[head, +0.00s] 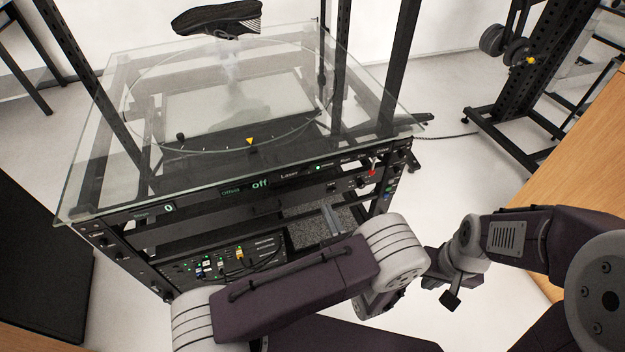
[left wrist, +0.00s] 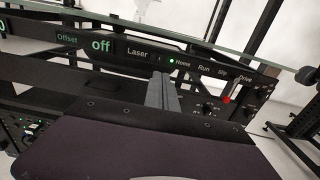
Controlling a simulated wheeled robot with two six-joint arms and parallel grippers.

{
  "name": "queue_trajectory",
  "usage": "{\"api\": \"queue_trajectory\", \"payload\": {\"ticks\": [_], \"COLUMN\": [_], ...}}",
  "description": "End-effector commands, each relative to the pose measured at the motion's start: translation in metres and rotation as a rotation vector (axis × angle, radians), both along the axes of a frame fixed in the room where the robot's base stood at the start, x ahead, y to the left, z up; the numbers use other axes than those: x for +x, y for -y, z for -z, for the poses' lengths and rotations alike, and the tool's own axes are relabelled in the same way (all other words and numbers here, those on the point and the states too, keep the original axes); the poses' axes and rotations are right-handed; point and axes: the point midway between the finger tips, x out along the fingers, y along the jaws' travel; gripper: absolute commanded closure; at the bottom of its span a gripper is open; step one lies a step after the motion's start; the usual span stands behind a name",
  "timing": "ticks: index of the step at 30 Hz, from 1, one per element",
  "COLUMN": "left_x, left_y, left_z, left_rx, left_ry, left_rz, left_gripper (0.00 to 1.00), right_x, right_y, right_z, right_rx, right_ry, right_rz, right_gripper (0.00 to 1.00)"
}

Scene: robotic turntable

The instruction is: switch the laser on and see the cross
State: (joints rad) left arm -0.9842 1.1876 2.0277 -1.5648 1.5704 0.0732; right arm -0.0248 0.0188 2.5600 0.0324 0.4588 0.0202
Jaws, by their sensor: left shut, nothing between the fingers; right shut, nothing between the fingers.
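The turntable's front panel (head: 215,200) carries a Laser label (head: 289,175); in the left wrist view this label (left wrist: 137,53) has a small dark switch (left wrist: 159,58) just right of it. A display left of the label reads "off" (left wrist: 102,46). My left gripper (head: 326,208) is shut and empty in front of the panel. In the left wrist view its fingertips (left wrist: 161,77) show just below the switch; contact cannot be told. My right gripper (head: 451,298) is shut and empty, hanging over the floor right of the rack. No laser cross shows on the glass top (head: 95,180).
A dark shoe (head: 217,18) is over the far side of the turntable. A red-tipped Drive lever (head: 372,172) is right of the Laser label. Cables plug into a lower unit (head: 225,262). A wooden table (head: 585,150) stands at right; black uprights rise around the glass.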

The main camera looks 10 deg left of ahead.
Motion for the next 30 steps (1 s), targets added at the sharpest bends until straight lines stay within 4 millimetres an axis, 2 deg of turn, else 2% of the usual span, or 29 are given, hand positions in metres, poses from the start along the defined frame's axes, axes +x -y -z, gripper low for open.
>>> {"api": "queue_trajectory", "payload": {"ticks": [9,16,22,30], "left_x": [0.056,0.091,0.104,0.106], "left_y": [-0.041,-0.063,-0.071,-0.072], "left_z": [0.000,0.000,0.000,0.000], "left_rx": [-0.001,-0.002,-0.001,0.000], "left_ry": [0.002,0.001,0.001,0.000], "left_rz": [-0.008,-0.005,-0.002,-0.001], "left_gripper": [1.00,1.00,1.00,1.00], "right_x": [0.000,0.000,0.000,0.000], "right_y": [0.000,0.000,0.000,0.000], "right_z": [0.003,0.005,0.006,0.006], "right_rx": [0.000,0.000,0.000,0.000], "right_ry": [0.000,0.000,0.000,0.000], "right_rz": [0.000,0.000,0.000,0.000], "right_gripper": [1.00,1.00,1.00,1.00]}}
